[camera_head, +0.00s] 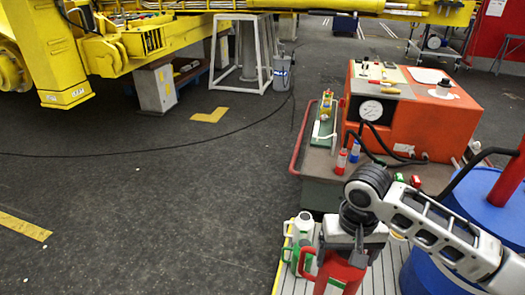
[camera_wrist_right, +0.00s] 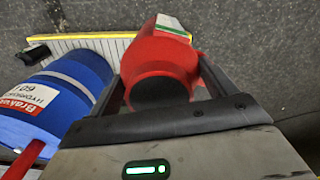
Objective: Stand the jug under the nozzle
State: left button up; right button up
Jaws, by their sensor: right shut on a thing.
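My right gripper (camera_head: 352,234) is shut around a red jug (camera_head: 340,274) with a white-and-green label, at the bottom of the head view. In the right wrist view the jug (camera_wrist_right: 160,60) sits between the two fingers of the gripper (camera_wrist_right: 163,88), its dark round opening or end facing the camera. A black hose (camera_head: 462,176) curves from the red pump (camera_head: 513,172) on the blue drum (camera_head: 478,215) at the right. My arm hides part of this area, and I cannot make out a nozzle tip. My left gripper is not in view.
A white-and-green can (camera_head: 300,236) stands just left of the red jug, on a slatted, yellow-edged platform (camera_head: 290,284). An orange machine (camera_head: 425,115) with a gauge stands on a cart behind. The blue drum (camera_wrist_right: 62,95) is close to the left in the wrist view. Open floor lies left.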

jog(key=s+d+r, duration=0.2)
jog(key=s+r, duration=0.1)
jog(key=r, duration=0.7)
jog(key=shift+s+r+p, duration=0.25)
jog(key=shift+r+p, duration=0.1)
